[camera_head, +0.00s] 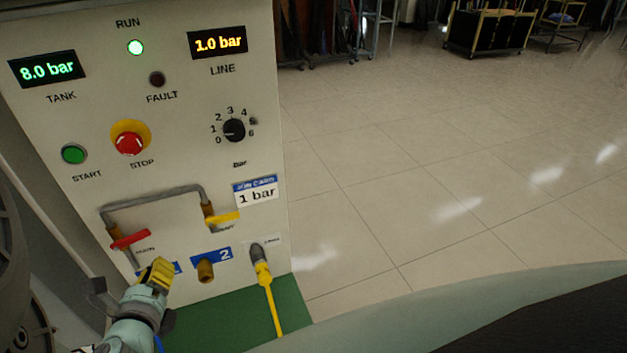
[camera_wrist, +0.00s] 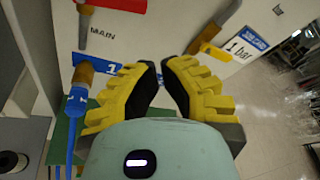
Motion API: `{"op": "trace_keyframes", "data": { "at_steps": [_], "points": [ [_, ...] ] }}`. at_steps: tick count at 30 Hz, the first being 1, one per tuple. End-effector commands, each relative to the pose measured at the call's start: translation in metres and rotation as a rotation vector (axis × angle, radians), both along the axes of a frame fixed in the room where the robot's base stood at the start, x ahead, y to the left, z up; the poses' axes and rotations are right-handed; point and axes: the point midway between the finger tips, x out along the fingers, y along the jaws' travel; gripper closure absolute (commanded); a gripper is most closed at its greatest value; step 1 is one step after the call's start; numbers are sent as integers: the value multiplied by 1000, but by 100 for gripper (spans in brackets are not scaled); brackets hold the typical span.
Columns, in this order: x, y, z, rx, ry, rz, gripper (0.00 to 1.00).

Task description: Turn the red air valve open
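The red air valve handle (camera_head: 130,240) is on the panel's lower left, beside the word MAIN, and lies across its pipe. It shows partly at the top of the wrist view (camera_wrist: 85,9), cut off by the edge. My gripper (camera_head: 158,264) is below and slightly right of the handle in the head view, apart from it. In the wrist view its yellow fingers (camera_wrist: 162,65) have a narrow empty gap between their tips, in front of the panel near the blue label 1 (camera_wrist: 118,68).
A grey pipe (camera_head: 155,196) links the red valve to a yellow valve handle (camera_head: 222,218). A brass outlet (camera_head: 205,270) sits at label 2. A yellow hose (camera_head: 272,300) hangs at right. A blue hose (camera_wrist: 74,120) runs from outlet 1. Floor right of the panel is clear.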

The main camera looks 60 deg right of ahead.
Motion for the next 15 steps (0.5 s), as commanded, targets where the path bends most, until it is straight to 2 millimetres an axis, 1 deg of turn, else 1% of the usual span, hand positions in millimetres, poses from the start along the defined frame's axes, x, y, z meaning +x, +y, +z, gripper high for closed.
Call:
{"op": "trace_keyframes", "data": {
  "at_steps": [1, 3, 6, 10, 15],
  "points": [
    [0, 10, -20, 117, -61, 8, 100],
    [3, 21, -31, 251, -135, 18, 100],
    [6, 29, -37, 348, -192, 21, 100],
    [13, 28, -37, 370, -209, 24, 100],
    [26, 15, -43, 364, -204, 21, 100]
  ]
}}
